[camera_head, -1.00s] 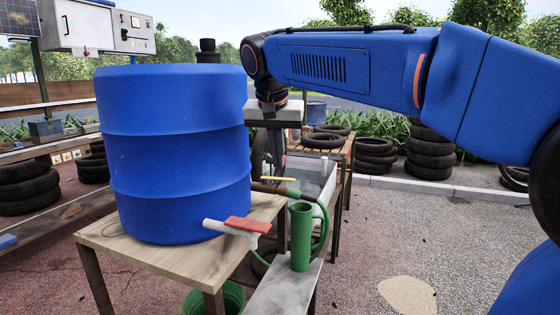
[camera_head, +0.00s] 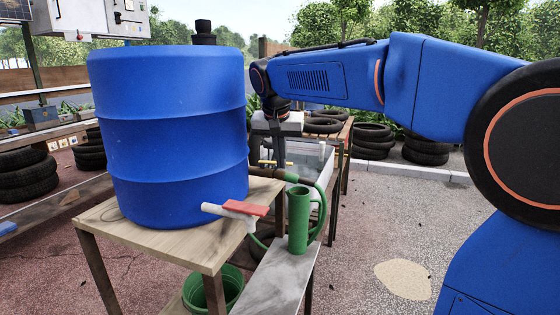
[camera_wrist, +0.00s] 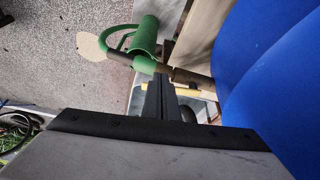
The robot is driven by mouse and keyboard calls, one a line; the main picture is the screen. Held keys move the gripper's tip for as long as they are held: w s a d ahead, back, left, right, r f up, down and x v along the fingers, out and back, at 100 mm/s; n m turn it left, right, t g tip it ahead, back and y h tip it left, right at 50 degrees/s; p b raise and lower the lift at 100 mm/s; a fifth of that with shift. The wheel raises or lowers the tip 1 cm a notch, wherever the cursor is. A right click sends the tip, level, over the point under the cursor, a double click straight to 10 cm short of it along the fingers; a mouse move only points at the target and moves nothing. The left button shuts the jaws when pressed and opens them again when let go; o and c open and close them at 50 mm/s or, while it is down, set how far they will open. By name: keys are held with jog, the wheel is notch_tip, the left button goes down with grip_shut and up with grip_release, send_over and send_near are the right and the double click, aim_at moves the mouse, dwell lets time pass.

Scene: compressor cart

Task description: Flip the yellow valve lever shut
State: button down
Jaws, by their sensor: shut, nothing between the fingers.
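The yellow valve lever (camera_head: 266,162) lies roughly level just behind the brown pipe (camera_head: 268,173), right of the blue barrel. Part of it is hidden behind my gripper (camera_head: 281,164).
The large blue barrel (camera_head: 170,130) stands on a wooden table (camera_head: 165,240), close to my gripper. A red-handled white tap (camera_head: 238,209) sticks out in front. A green cylinder (camera_head: 299,215) with a green hose stands on a grey bench (camera_head: 275,275). Gravel to the right is open.

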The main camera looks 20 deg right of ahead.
dwell(0.4)
jog(key=shift+w+d+n+y, duration=0.25)
jog(key=shift+w+d+n, duration=0.15)
jog(key=shift+n, duration=0.35)
jog(key=shift+w+d+n+y, duration=0.3)
jog(key=shift+d+n, duration=0.1)
jog(key=shift+n, duration=0.35)
jog(key=n, duration=0.1)
jog(key=w+d+n+y, duration=0.1)
jog(key=shift+w+n, duration=0.25)
jog(key=shift+n, duration=0.15)
jog(key=w+n+g+y, duration=0.1)
jog(key=w+n+y, duration=0.2)
jog(key=w+n, duration=0.3)
jog(key=n, duration=0.3)
jog(key=shift+w+a, duration=0.15)
jog(key=shift+w, duration=0.15)
jog(key=shift+a, duration=0.15)
jog(key=shift+s+a, duration=0.5)
jog(key=shift+a, duration=0.05)
